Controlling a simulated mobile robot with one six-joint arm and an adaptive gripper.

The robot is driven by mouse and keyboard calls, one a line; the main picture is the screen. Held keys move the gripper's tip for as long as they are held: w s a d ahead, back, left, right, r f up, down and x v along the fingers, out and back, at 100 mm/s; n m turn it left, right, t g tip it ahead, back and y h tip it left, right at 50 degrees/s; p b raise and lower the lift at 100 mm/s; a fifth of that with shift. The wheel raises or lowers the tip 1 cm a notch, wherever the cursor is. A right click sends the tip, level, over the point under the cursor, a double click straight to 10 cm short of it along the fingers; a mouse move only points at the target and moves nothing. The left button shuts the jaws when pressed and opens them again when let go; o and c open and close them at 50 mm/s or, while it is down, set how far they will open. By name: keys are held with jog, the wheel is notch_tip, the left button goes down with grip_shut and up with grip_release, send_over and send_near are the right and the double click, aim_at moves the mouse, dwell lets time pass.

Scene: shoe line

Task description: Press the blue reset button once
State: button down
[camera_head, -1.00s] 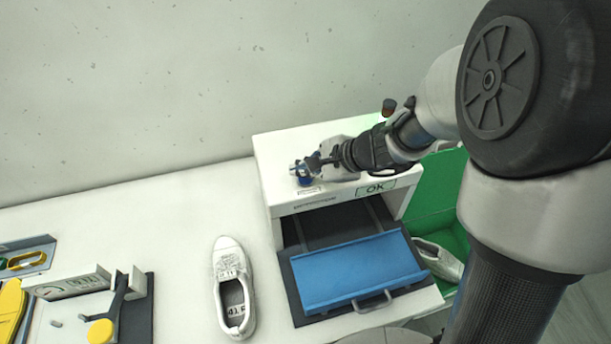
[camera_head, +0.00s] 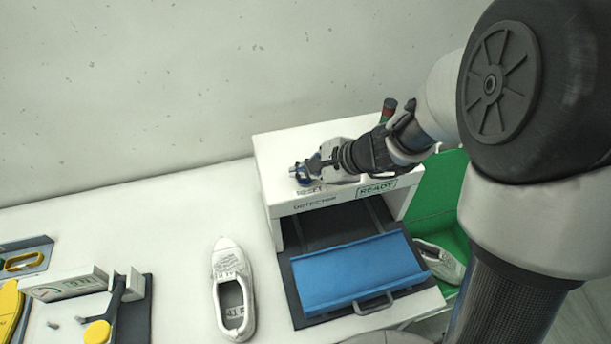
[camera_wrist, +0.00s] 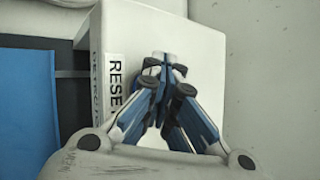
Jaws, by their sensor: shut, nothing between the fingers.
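The blue reset button (camera_wrist: 149,66) is on top of the white detector box (camera_head: 275,147), beside the "RESET" label (camera_wrist: 115,84). In the wrist view my gripper (camera_wrist: 168,62) covers most of it, and only a blue and dark edge shows. My gripper is shut and empty, with its fingertips right over the button. In the head view my gripper (camera_head: 299,173) is low over the box's front left corner. I cannot tell whether the fingertips touch the button. The display (camera_head: 376,188) on the box's front reads "READY".
A blue tray (camera_head: 358,270) with a handle sticks out of the box. A white shoe (camera_head: 231,258) stands left of it. Another shoe (camera_head: 441,262) lies in the green bin (camera_head: 436,196). A gauge fixture (camera_head: 72,284) is at the left.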

aim_at(304, 181)
jog(key=shift+r, duration=0.1)
jog(key=shift+r+p, duration=0.7)
jog(key=shift+r, duration=0.1)
notch_tip(304, 181, up, 5)
jog(key=p, duration=0.3)
jog(key=shift+p, duration=0.4)
dwell(0.4)
